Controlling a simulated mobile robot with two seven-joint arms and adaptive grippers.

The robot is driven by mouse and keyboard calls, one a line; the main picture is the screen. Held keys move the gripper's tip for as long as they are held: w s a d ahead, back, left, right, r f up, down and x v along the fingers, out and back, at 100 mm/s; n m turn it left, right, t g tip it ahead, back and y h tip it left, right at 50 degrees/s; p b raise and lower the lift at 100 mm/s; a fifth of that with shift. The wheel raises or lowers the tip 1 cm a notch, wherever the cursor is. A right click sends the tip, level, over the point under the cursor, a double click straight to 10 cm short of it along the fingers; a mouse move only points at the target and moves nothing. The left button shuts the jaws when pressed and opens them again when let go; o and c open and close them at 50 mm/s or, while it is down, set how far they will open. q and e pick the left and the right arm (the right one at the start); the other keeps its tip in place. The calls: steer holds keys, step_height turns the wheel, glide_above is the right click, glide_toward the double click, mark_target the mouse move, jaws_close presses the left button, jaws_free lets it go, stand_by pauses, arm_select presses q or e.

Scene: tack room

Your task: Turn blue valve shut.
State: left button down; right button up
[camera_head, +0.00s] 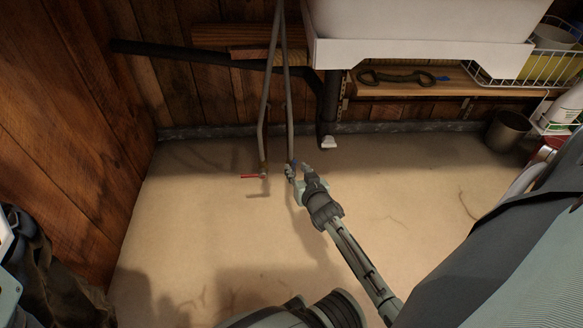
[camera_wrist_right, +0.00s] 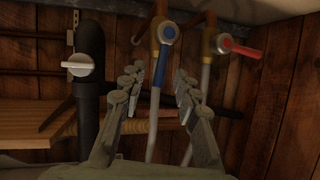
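The blue valve (camera_wrist_right: 161,62) sits on a thin grey pipe below the sink. Its blue lever points nearly along the pipe in the right wrist view. In the head view only a small bit of blue (camera_head: 294,164) shows beside my gripper. My right gripper (camera_wrist_right: 157,78) is open, with one finger on each side of the blue lever in the picture. I cannot tell whether either finger touches it. My right gripper (camera_head: 297,172) hides most of the valve in the head view. My left gripper is not in view.
A red-handled valve (camera_head: 253,176) is on the neighbouring pipe, its lever pointing across; it also shows in the wrist view (camera_wrist_right: 240,47). A black drain pipe (camera_wrist_right: 91,95) with a white knob (camera_wrist_right: 80,65) stands close by. A white sink (camera_head: 420,50) overhangs the wall side. The floor is mostly clear.

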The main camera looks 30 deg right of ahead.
mark_target(294, 167)
steer(key=shift+b+x, duration=0.45)
steer(key=shift+x, duration=1.45)
steer(key=shift+a, duration=0.1)
jaws_close()
steer(key=shift+s, duration=0.1)
